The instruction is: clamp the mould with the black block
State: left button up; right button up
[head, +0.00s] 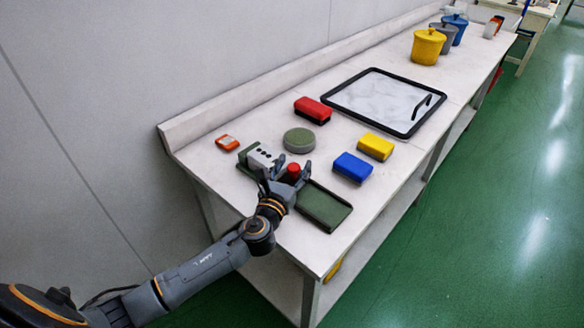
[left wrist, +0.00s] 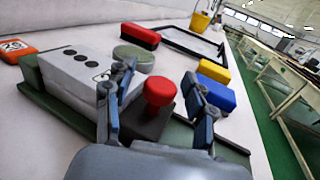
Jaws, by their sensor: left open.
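The mould (head: 262,156) is a pale grey block with dark round holes on top, seated on a green base; it also shows at the left in the left wrist view (left wrist: 78,68). Beside it stands the black block (left wrist: 150,121) with a red knob (left wrist: 159,90) on top; the knob also shows in the head view (head: 293,168). My left gripper (head: 290,174) is open, with one finger on either side of the red knob. In the left wrist view the fingers partly hide the mould and the black block. I cannot tell whether the fingers touch the block.
A green tray (head: 324,207) lies right of the gripper. A round grey-green disc (head: 299,140), red block (head: 313,110), yellow block (head: 375,147), blue block (head: 353,167) and orange device (head: 227,142) lie around. A black-rimmed board (head: 375,98) and lidded pots (head: 428,47) are farther back.

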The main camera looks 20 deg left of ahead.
pick_arm(q)
jog(key=s, duration=1.2)
jog(key=shift+d, duration=0.2)
